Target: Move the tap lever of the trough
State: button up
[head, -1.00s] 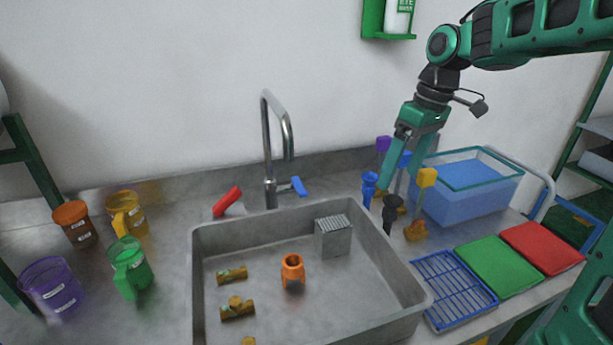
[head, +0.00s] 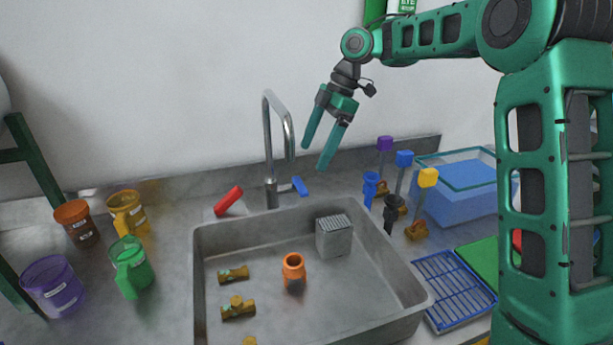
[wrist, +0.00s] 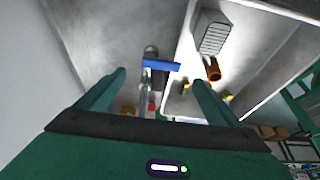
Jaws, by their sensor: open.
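The tap lever (head: 299,186) is a small blue handle on the right side of the tap's base. The tap (head: 268,140) is a tall grey metal spout behind the trough (head: 210,240), a grey sink basin. My gripper (head: 313,158) is open and empty, above and slightly right of the lever, with its fingers pointing down. In the wrist view, the blue lever (wrist: 161,66) lies ahead, between the lines of the two spread fingers (wrist: 162,80), and nothing is between them. The fingers appear apart from the lever.
The trough holds an orange part (head: 293,268), a grey block (head: 334,237) and brass pieces (head: 238,308). A red handle (head: 228,201) lies left of the tap. Coloured valves (head: 370,190) and a blue tub (head: 465,195) stand to the right. Cups (head: 130,265) stand at left.

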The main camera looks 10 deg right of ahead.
aim_at(301, 183)
jog(key=x, duration=0.8)
jog(key=shift+f, duration=0.1)
jog(key=shift+s, duration=0.1)
jog(key=shift+c, duration=0.6)
